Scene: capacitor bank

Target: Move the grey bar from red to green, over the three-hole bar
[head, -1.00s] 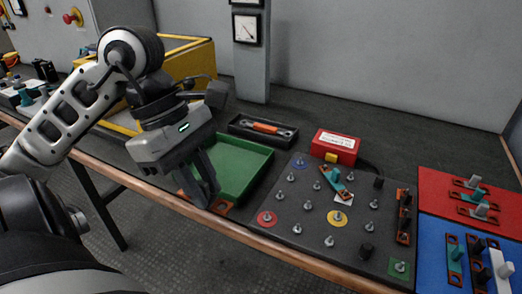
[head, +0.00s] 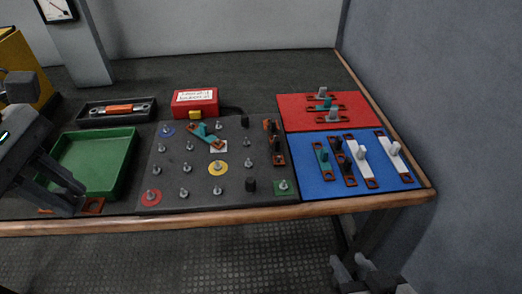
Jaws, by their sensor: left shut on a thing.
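My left gripper (head: 66,205) is at the left, in front of the green tray. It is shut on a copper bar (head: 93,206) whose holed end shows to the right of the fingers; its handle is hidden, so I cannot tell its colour. The red disc (head: 151,196) is at the front left of the dark stud board (head: 205,190), the green square (head: 285,187) at its front right. A copper bar with black knobs (head: 276,144) lies on the board's right side; its hole count is unclear. My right gripper (head: 366,278) shows partly below the table edge.
A teal-handled bar (head: 207,136) lies on the board near the white square. The red mat (head: 290,115) holds grey- and teal-handled bars; the blue mat (head: 313,185) holds teal, black and white ones. A red box (head: 194,103) and orange-handled tool (head: 119,108) stand behind.

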